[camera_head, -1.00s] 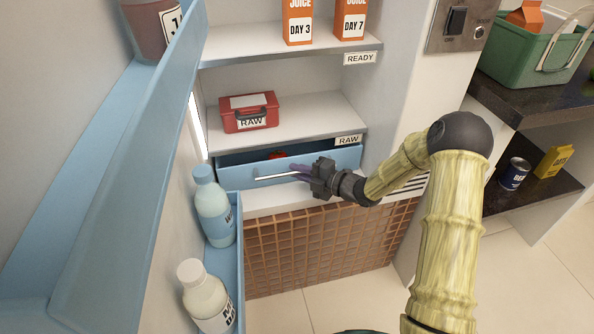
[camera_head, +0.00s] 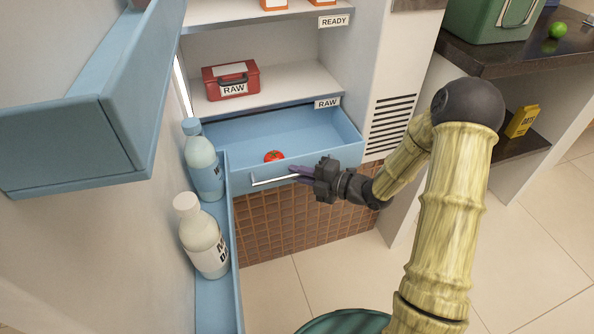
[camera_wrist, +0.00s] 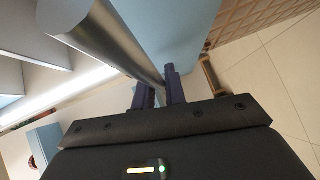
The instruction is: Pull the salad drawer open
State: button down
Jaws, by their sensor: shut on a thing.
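The blue salad drawer (camera_head: 347,148) is pulled well out below the lower fridge shelf. A red tomato (camera_head: 274,157) lies inside it near the front wall. The drawer's metal bar handle (camera_head: 270,181) runs along its front. My gripper (camera_head: 298,171) is shut on the handle near its right end. In the wrist view, the handle (camera_wrist: 105,35) passes between the two dark fingers of my gripper (camera_wrist: 160,92).
The open fridge door's blue rack (camera_head: 231,270) holds two bottles (camera_head: 203,235) close to the drawer's left side. A red box (camera_head: 231,80) labelled RAW sits on the shelf above. A dark counter (camera_head: 510,50) stands at right.

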jog(key=c, duration=1.5)
grip_release()
jog(key=shift+o, duration=0.2)
jog(key=shift+w+d, duration=0.1)
jog(key=shift+s, duration=0.25)
jog(key=p+v, duration=0.4)
jog(key=v, duration=1.3)
jog(key=shift+w+f, duration=0.1)
